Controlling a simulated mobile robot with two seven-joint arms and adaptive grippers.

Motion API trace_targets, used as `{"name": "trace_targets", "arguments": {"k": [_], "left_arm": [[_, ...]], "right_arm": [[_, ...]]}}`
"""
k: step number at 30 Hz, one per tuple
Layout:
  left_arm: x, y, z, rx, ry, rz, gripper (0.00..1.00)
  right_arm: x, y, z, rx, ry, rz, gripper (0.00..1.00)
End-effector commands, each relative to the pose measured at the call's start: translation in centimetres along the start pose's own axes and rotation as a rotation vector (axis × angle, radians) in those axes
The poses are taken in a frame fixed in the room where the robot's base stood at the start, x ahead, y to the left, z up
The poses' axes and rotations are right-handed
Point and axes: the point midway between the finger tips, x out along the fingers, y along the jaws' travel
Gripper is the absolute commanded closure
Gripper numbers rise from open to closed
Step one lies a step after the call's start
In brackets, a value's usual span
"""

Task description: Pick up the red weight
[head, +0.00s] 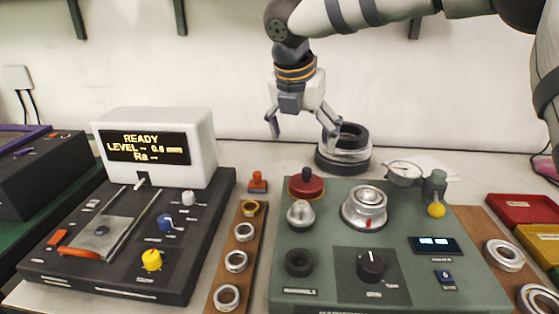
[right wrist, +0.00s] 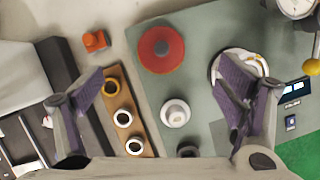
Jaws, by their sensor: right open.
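The red weight (head: 306,186) is a red disc with a dark knob on top. It sits at the back left of the green device (head: 330,278). In the right wrist view the red weight (right wrist: 161,50) shows from above, in the upper middle, beyond and between the finger tips. My right gripper (head: 303,128) is open and empty, hanging above the back of the green device, higher than the red weight and apart from it. My left gripper is in neither view.
A small orange-red stamp (head: 258,182) stands left of the weight. A silver cone knob (head: 300,213) and silver round stage (head: 364,208) are close by. Dark and pale rings (head: 343,155) are stacked behind. A wooden strip with rings (head: 228,272) lies left.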

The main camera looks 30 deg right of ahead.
Motion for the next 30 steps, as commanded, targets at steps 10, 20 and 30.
{"name": "trace_targets", "arguments": {"k": [10,20,30], "left_arm": [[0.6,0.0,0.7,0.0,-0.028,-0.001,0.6],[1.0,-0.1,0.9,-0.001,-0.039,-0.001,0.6],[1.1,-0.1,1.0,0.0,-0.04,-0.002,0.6]], "right_arm": [[6.0,0.0,-0.2,-0.005,0.002,-0.005,0.12],[11.2,0.1,-0.8,-0.003,0.0,-0.004,0.12],[12.0,0.2,-0.6,-0.002,-0.003,0.001,0.19]]}}
